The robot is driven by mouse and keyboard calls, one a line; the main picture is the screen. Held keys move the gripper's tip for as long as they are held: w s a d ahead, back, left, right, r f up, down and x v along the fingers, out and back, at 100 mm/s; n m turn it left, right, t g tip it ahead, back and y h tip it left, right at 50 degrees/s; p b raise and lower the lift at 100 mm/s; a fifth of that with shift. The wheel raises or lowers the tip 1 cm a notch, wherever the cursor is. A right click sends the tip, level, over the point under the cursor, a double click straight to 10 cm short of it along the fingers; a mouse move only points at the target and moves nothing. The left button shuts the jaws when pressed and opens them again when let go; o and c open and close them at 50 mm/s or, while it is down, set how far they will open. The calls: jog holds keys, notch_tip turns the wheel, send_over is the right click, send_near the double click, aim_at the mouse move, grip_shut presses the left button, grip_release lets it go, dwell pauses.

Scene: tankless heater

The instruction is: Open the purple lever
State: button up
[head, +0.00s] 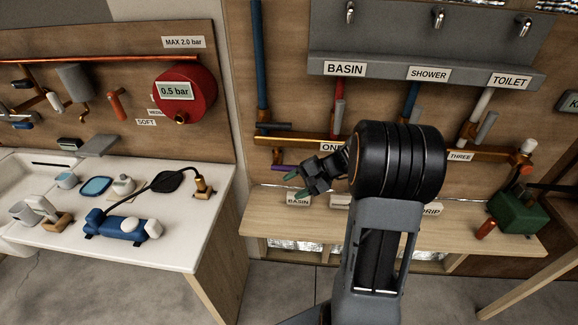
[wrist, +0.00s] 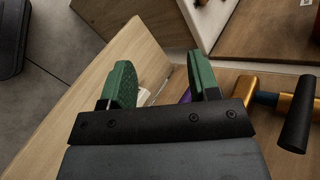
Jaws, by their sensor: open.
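In the wrist view my gripper (wrist: 163,80) shows both green fingers spread apart. A small part of the purple lever (wrist: 185,97) appears there, close to the inner side of the right finger and mostly hidden by the finger and gripper body. I cannot tell whether they touch.
A wooden shelf (head: 270,225) runs below the pipes. In the wrist view a brass pipe with a dark handle (wrist: 297,118) lies right of my gripper. A green box (head: 518,212) stands at the shelf's right end. A white counter (head: 190,240) is at left.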

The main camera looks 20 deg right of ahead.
aim_at(290, 169)
jog(key=w+d+f+m+t+p, duration=0.1)
jog(key=w+d+f+m+t, duration=0.1)
jog(key=w+d+m+t, duration=0.3)
jog(key=d+f+m+t, duration=0.1)
jog(key=d+f+t, duration=0.15)
jog(key=d, duration=0.55)
jog(key=p+x, duration=0.3)
jog(key=x, duration=1)
jog(key=shift+a, duration=0.25)
jog(key=shift+c, duration=0.5)
jog(key=shift+y, duration=0.3)
grip_shut()
jog(key=shift+f, duration=0.1)
